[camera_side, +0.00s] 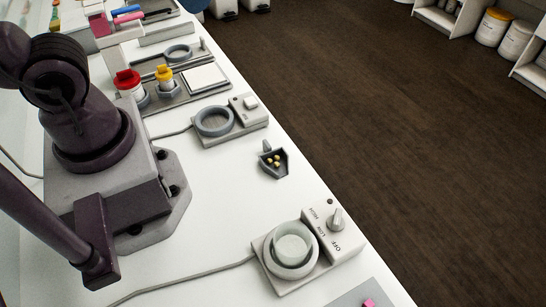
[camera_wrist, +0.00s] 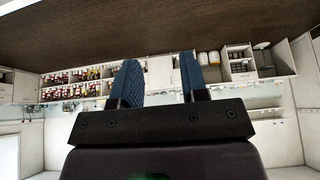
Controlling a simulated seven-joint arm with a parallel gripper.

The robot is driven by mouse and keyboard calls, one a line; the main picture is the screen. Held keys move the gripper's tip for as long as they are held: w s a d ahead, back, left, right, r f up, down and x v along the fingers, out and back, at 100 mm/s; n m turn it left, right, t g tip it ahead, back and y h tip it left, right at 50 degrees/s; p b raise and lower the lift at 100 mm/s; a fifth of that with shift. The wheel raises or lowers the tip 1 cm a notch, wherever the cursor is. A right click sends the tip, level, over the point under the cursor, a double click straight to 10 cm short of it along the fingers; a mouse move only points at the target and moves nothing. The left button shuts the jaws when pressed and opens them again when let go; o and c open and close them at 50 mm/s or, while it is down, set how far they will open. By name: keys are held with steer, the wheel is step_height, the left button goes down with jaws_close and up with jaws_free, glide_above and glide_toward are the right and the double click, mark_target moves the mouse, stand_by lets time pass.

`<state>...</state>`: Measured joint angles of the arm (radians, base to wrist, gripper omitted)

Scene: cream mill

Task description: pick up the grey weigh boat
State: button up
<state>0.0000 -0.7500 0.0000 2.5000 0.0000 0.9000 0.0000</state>
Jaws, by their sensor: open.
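The grey weigh boat (camera_side: 273,163) lies on the white table near its right edge in the side view, between two grey devices. It is a small dark-grey scoop shape with several small yellow pieces in it. It does not show in the wrist view. My gripper (camera_wrist: 160,85) shows in the wrist view with its two blue fingers apart and nothing between them. It points away from the table, toward distant shelves. The side view shows my base and parts of my arm, but not the fingers, so their distance from the boat cannot be told.
A device with a ring (camera_side: 215,121) stands behind the boat. A knobbed device with a round cup (camera_side: 292,250) stands in front. Red-capped (camera_side: 128,83) and yellow-capped (camera_side: 164,77) containers stand farther back. The table around the boat is clear; its right edge is close.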

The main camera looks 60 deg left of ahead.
steer(key=n+g, duration=0.6)
steer(key=n, duration=1.2)
glide_above(264, 141)
step_height(264, 141, down, 22)
steer(key=f, duration=1.3)
steer(key=shift+w+a, duration=0.15)
steer(key=shift+a, duration=0.1)
